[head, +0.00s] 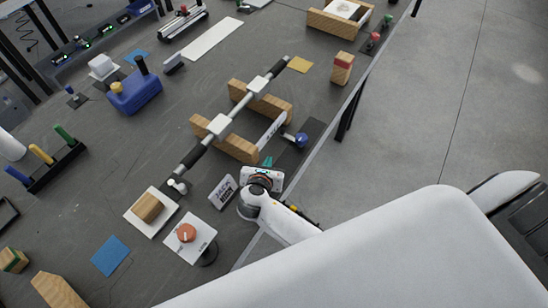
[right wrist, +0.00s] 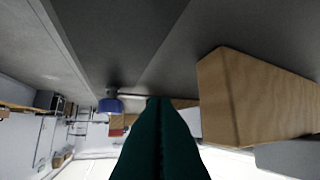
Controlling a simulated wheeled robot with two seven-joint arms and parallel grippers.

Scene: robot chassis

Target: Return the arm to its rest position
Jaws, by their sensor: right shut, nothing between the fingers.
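My right gripper (head: 267,161) is low over the near edge of the grey table, its arm coming in from the lower right. Its teal fingers (right wrist: 160,102) are shut together with nothing between them in the right wrist view. It is just in front of the wooden supports (head: 240,148) that carry a rod with black grips (head: 222,127). A wooden block (right wrist: 235,100) is close on the right in the right wrist view. My left gripper is not in view.
A blue knob (head: 301,139) stands right of the gripper; it also shows in the right wrist view (right wrist: 110,105). The floor (head: 440,110) beyond the table edge is clear.

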